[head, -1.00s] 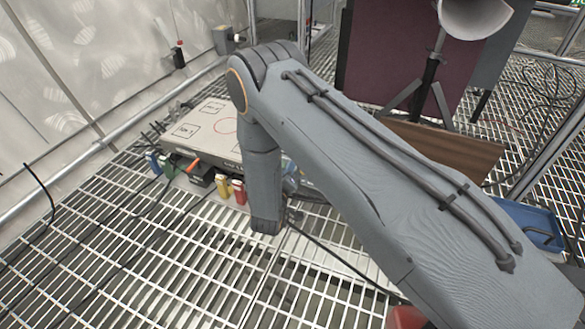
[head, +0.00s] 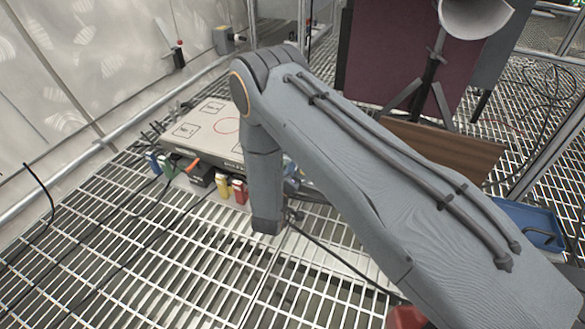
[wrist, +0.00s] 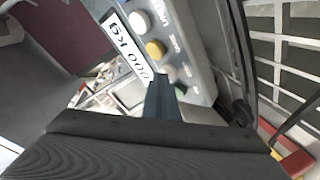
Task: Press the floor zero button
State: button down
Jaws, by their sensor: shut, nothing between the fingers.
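In the wrist view a grey control panel (wrist: 196,62) runs diagonally, with a white display (wrist: 127,48) that reads as zeros and KG. Beside the display sit a white button (wrist: 139,21), a yellow button (wrist: 155,48) and a dimmer pale button (wrist: 169,72). A green button (wrist: 181,88) shows partly behind my gripper. The labels are too small and tilted to tell which button is floor zero. My gripper (wrist: 161,88) is shut and empty, its dark fingertips at the lower end of the button row. I cannot tell whether they touch the panel. The arm hides them in the head view.
In the head view a grey platform (head: 190,132) with marked squares stands on the grating. Coloured blocks, including a yellow one (head: 222,186) and a red one (head: 239,191), line its front. Cables lie on the floor. A blue tray (head: 535,226) is at right.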

jog(key=shift+r, duration=0.1)
jog(key=shift+s+r+p, duration=0.25)
jog(key=shift+r+p, duration=0.05)
jog(key=shift+p, duration=0.3)
jog(key=shift+a, duration=0.1)
jog(key=s+r+p, duration=0.2)
jog(key=r+p, duration=0.1)
jog(key=s+a+r+p, duration=0.1)
jog(key=p, duration=0.1)
jog(key=shift+s+r, duration=0.1)
jog(key=shift+r, duration=0.3)
dwell(0.7)
